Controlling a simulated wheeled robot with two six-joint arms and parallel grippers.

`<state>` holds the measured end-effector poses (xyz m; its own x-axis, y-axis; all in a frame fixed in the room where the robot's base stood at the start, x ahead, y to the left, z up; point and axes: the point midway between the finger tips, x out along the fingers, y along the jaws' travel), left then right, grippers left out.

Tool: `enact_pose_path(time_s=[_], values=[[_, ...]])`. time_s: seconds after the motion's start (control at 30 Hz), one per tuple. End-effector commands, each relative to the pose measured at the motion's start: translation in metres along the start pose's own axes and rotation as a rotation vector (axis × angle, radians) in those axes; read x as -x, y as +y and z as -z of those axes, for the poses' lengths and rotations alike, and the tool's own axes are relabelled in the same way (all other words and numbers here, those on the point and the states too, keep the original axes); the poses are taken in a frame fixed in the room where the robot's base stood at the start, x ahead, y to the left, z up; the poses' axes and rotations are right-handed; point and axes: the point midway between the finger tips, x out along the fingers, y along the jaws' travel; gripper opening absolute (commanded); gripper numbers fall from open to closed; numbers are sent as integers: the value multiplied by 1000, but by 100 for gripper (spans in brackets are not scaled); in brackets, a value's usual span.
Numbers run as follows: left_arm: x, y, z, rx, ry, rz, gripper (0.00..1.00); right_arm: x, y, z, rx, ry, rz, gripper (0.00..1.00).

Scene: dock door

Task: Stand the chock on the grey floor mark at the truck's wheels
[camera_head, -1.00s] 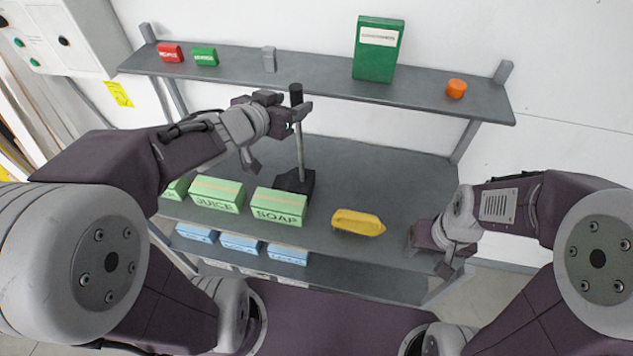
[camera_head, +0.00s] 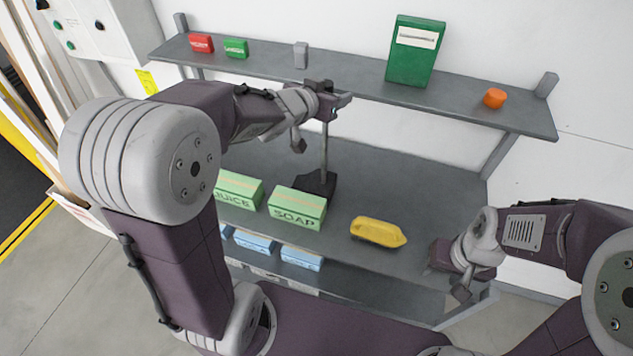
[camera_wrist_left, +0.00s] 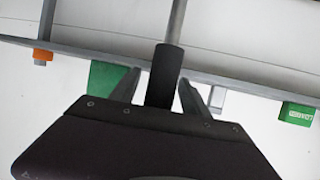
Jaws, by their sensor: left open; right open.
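The chock (camera_head: 317,184) is a dark wedge with a thin grey upright pole and a black grip on top. It stands on the grey bench behind the soap box. My left gripper (camera_head: 334,102) is at the top of the pole. In the left wrist view the black grip (camera_wrist_left: 163,75) stands between its two open fingers, with gaps beside it. My right gripper (camera_head: 452,272) is open and empty by the bench's right front corner. The grey floor mark and the truck's wheels are not in view.
Green juice (camera_head: 238,190) and soap (camera_head: 297,207) boxes and a yellow packet (camera_head: 378,232) line the bench front. The upper shelf (camera_head: 370,85) holds a green box (camera_head: 415,50), an orange piece (camera_head: 494,97) and small blocks. Clear floor with yellow lines (camera_head: 28,226) shows at left.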

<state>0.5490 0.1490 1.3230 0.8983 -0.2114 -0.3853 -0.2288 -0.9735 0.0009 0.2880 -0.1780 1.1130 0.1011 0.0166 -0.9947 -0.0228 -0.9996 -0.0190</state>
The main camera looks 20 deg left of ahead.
Motion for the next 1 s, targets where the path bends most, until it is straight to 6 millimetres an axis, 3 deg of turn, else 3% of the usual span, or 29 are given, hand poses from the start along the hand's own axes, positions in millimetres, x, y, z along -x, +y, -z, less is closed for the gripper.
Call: enact_pose_path(time_s=[0.13,0.3,0.33,1.0], values=[[1,0,1,0,1,0,51,0,0,0,0,0,0,51],[1,0,1,0,1,0,4,0,0,0,0,0,0,51],[1,0,1,0,1,0,0,0,0,0,0,0,0,51],[1,0,0,-1,0,0,0,0,0,0,0,0,0,51]])
